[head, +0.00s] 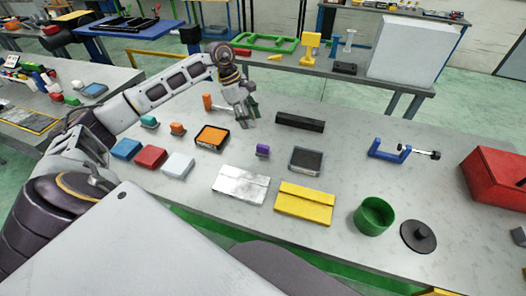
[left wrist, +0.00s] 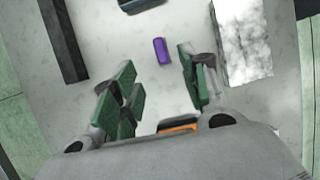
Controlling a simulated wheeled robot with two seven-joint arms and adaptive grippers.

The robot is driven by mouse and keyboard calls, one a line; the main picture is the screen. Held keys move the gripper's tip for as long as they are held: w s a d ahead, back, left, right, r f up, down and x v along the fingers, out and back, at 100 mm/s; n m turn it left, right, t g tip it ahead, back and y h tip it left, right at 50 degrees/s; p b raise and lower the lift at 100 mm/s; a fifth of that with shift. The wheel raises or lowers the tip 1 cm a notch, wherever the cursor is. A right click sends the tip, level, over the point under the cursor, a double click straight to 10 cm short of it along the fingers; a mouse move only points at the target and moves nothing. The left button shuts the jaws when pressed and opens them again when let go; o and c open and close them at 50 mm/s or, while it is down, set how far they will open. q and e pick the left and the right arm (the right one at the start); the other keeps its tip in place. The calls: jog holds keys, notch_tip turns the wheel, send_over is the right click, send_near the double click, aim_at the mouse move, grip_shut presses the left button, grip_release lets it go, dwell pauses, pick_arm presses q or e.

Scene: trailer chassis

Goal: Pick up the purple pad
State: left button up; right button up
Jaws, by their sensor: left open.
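The small purple pad (head: 262,150) lies on the grey table, near the middle of the head view. It also shows in the left wrist view (left wrist: 162,50), ahead of the fingertips and between their lines. My left gripper (head: 246,112) hangs above the table, behind and slightly left of the pad. In the left wrist view its green-padded fingers (left wrist: 155,85) are spread apart with nothing between them. The pad is apart from both fingers. My right gripper is in neither view.
An orange-topped black tray (head: 211,138) is left of the pad, a black-grey tray (head: 306,160) right of it. A black bar (head: 300,122) lies behind. A silver plate (head: 240,185) and a yellow plate (head: 304,202) lie in front. Bare table surrounds the pad closely.

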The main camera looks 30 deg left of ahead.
pick_arm(q)
jog(key=shift+f, duration=0.1)
jog(key=p, duration=0.1)
send_near(263, 145)
jog(key=shift+d+x, duration=0.25)
jog(key=shift+x, duration=2.3)
jog(key=shift+s, duration=0.15)
jog(key=shift+p+x, duration=0.6)
jog(key=shift+x, duration=0.3)
jog(key=shift+a+p+x, duration=0.1)
jog(key=shift+p+x, duration=0.1)
jog(key=shift+x, duration=0.6)
jog(key=shift+a+p+x, duration=0.15)
jog(key=shift+p+x, duration=0.05)
jog(key=shift+x, duration=0.65)
grip_shut()
